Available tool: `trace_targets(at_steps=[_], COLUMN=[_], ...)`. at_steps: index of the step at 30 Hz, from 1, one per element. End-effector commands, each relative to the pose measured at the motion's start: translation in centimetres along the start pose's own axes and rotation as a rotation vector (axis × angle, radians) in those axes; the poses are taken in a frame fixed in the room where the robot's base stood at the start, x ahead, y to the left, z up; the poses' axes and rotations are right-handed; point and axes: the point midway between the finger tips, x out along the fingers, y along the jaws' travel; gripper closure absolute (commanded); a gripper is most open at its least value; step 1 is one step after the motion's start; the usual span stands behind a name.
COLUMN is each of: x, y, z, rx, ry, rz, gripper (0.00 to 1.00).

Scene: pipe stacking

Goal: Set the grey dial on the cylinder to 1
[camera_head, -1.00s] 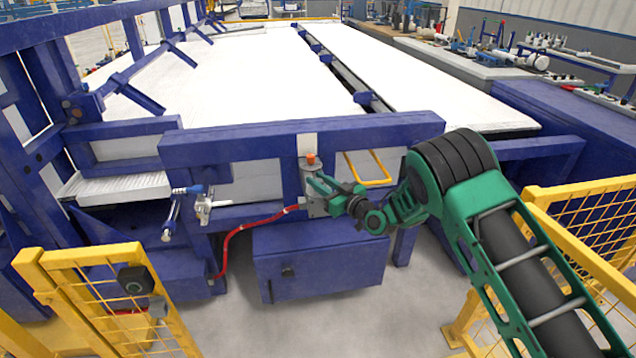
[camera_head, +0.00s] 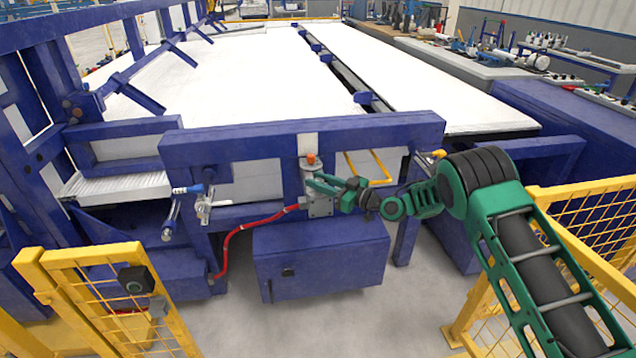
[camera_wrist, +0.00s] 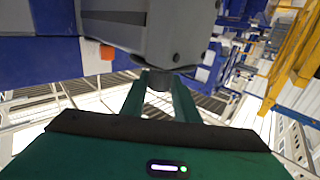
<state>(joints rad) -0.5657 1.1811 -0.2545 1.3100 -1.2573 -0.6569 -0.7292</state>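The cylinder is a grey metal unit (camera_head: 319,206) with an orange cap (camera_head: 311,158), mounted on the front of the blue frame in the head view. In the wrist view its grey body (camera_wrist: 180,35) fills the upper middle, and the orange cap (camera_wrist: 106,52) shows at left. A small dark grey round knob (camera_wrist: 159,81), probably the dial, sticks out below the body. My gripper (camera_head: 318,187) is at the unit. In the wrist view my gripper (camera_wrist: 159,85) has its two green fingers apart, one on each side of the knob; contact is unclear. No dial markings are readable.
A red hose (camera_head: 240,235) runs from the unit down to the left. A blue cabinet (camera_head: 320,262) sits below. A yellow bent bar (camera_head: 380,168) is just right of the gripper. Yellow fences (camera_head: 590,220) stand at both sides; the grey floor between is clear.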

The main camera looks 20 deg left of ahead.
Motion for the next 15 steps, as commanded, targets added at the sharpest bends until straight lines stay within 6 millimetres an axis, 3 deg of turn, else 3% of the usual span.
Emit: trace_targets(at_steps=[11, 15], x=[-0.1, -1.3], y=[0.1, 0.2], z=[0.0, 0.1], rx=[0.0, 0.001], ry=[0.0, -0.001], rz=[0.003, 0.005], gripper=[0.57, 0.57])
